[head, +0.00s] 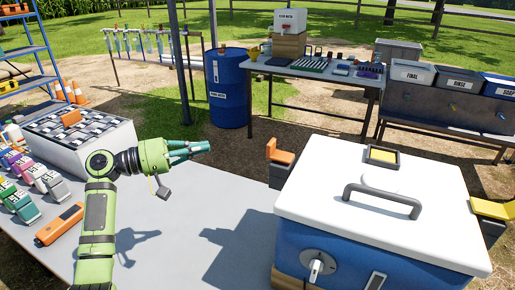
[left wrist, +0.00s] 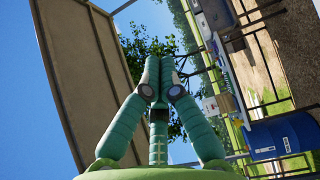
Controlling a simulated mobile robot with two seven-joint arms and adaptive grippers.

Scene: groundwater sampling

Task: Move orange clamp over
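An orange clamp-like piece (head: 281,152) stands on a dark block beside the left side of the blue-and-white cooler (head: 400,185). I cannot tell for sure that it is the clamp named. My left gripper (head: 205,147) is raised above the grey table, to the left of this piece and apart from it. In the left wrist view its fingers (left wrist: 160,62) come together at the tips with nothing between them. The right gripper does not show.
A grey tray box (head: 95,150) carries an orange block (head: 71,118). An orange handheld device (head: 60,223) and several coloured bottles lie at the left. A yellow piece (head: 490,208) is right of the cooler. Table space (head: 190,235) between my arm and the cooler is clear.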

